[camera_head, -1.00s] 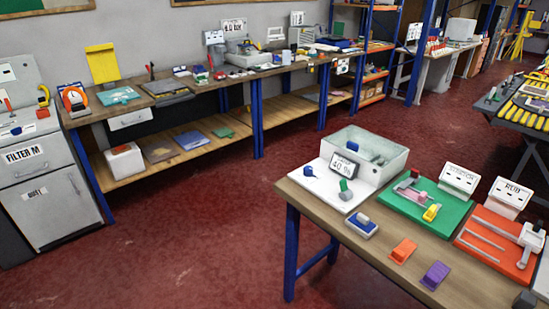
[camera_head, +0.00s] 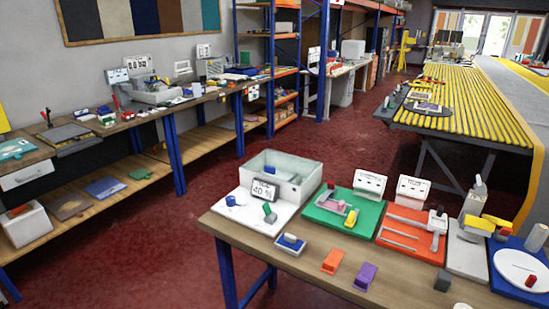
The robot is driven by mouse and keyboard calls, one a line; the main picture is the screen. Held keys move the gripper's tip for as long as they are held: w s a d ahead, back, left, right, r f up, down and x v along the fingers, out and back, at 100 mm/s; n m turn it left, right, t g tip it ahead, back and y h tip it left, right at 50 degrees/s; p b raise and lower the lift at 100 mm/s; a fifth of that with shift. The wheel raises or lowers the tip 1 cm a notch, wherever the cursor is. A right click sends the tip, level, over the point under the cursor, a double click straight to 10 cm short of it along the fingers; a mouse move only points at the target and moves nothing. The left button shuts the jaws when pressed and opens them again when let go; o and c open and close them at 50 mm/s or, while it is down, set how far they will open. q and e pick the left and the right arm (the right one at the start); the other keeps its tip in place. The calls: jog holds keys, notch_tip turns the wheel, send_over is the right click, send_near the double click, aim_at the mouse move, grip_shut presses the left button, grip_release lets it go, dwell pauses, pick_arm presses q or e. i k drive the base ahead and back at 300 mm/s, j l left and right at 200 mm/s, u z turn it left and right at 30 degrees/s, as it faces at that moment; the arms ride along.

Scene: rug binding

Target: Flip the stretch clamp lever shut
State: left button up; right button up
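The stretch station is a green board (camera_head: 328,222) on the near wooden table, with a white sign (camera_head: 370,184) behind it. The sign's lettering is too blurred to read now; it read STRETCH a second ago. A small grey and pink fixture (camera_head: 334,203) sits on the board. A yellow lever-like part (camera_head: 351,218) is at its right. I cannot tell from this distance whether the lever is up or down. Neither of my grippers is in view.
A yellow-slatted table (camera_head: 470,100) stands behind. Red floor (camera_head: 130,230) is open left of the near table.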

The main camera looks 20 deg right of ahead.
aim_at(331, 184)
jog(key=i+j+z, duration=0.1)
jog(key=z, duration=0.25)
jog(key=i+j+z, duration=0.15)
jog(key=z, duration=0.25)
jog(key=i+j+z, duration=0.1)
jog(key=j, duration=0.25)
jog(key=i+j+z, duration=0.1)
jog(key=i+j, duration=0.15)
jog(key=j, duration=0.15)
jog(key=i+j, duration=0.15)
jog(key=j, duration=0.25)
jog(key=i+j+z, duration=0.15)
jog(key=j, duration=0.2)
jog(key=i+j+z, duration=0.1)
jog(key=j, duration=0.3)
jog(key=i+j, duration=0.1)
jog(key=j, duration=0.2)
jog(key=i+j, duration=0.1)
jog(key=j, duration=0.2)
